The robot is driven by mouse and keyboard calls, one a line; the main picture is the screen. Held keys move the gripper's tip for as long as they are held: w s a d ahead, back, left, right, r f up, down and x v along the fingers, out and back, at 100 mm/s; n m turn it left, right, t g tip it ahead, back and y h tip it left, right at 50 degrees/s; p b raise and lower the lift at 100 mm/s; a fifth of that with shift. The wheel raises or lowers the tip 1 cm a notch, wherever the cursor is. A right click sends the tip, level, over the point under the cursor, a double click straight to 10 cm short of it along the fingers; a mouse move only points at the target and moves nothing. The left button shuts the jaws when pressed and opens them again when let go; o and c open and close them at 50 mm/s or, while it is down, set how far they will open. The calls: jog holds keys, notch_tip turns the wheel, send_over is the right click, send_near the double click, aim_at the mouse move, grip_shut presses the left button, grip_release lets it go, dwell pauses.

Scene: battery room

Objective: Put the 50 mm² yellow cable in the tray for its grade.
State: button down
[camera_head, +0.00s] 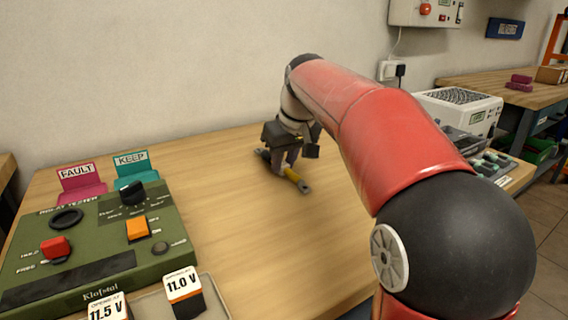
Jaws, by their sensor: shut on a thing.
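The yellow cable (292,177) is at the middle of the wooden bench, with a grey lug at its near right end. A dark end pokes out at the far left of my gripper. My gripper (284,169) points down and is shut on the yellow cable. The fingers hide its middle, and I cannot tell whether the cable touches the bench. No grade marking on the cable is legible. I see no tray labelled with a cable grade; a pink FAULT tray (82,193) and a teal KEEP tray (133,178) stand at the left back.
A green relay tester (95,240) with knobs and buttons fills the left bench. In front of it, a pale tray (150,306) holds pieces labelled 11.5 V and 11.0 V. A white instrument (458,110) stands behind my red arm at right. Bench between tester and arm is clear.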

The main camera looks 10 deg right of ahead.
jog(key=shift+f, duration=0.15)
jog(key=c, duration=1.3)
grip_release()
jog(key=shift+o, duration=0.2)
